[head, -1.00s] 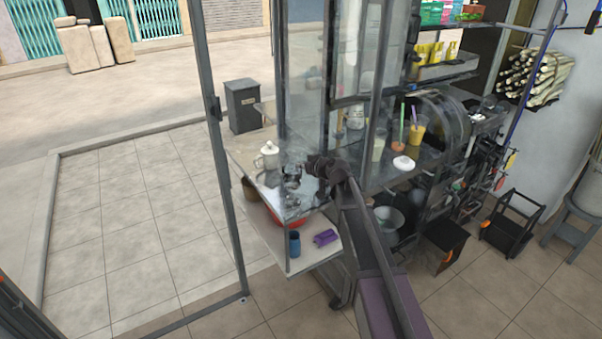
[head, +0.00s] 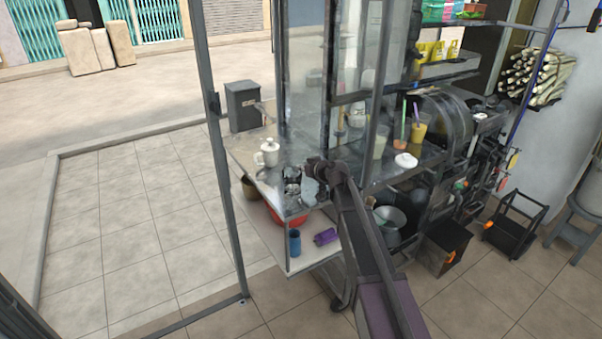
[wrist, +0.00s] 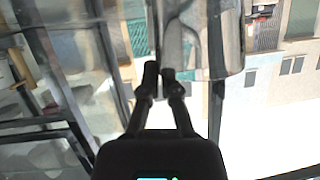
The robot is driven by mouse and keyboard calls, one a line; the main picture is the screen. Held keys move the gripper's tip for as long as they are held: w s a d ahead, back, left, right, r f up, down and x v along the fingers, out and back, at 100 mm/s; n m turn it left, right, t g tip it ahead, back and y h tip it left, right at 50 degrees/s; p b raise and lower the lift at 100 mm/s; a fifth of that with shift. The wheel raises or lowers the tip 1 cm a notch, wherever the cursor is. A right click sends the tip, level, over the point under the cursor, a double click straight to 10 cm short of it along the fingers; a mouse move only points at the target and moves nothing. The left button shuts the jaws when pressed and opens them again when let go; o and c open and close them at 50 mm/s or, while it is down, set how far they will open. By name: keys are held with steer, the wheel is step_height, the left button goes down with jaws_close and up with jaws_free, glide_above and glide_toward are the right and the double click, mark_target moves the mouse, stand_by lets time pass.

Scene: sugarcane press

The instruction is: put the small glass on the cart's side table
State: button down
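The small glass is clear and shows in the wrist view (wrist: 215,40) just beyond my fingertips, its near edge lined up with the narrow gap between them. My gripper (wrist: 159,72) is closed to a thin gap, seemingly pinching the glass's wall. In the head view my gripper (head: 318,168) is above the right part of the cart's side table (head: 246,158), and a pale, see-through shape, likely the glass (head: 310,190), hangs beside it. Whether it touches the table is hidden.
A white lidded pot (head: 267,153) and dark glassware (head: 291,174) stand on the side table. A lower shelf (head: 268,240) holds a blue cup (head: 295,242) and a purple packet (head: 325,237). Glass panels and a frame post (head: 224,180) stand close by.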

steer(key=shift+f, duration=0.25)
steer(key=c, duration=0.8)
jaws_free()
steer(key=shift+r, duration=0.2)
steer(key=shift+s+d+r, duration=0.15)
steer(key=p+v, duration=0.4)
steer(key=v, duration=0.7)
steer(key=shift+s+d+p, duration=0.2)
steer(key=shift+s+p, duration=0.05)
steer(key=shift+p, duration=0.1)
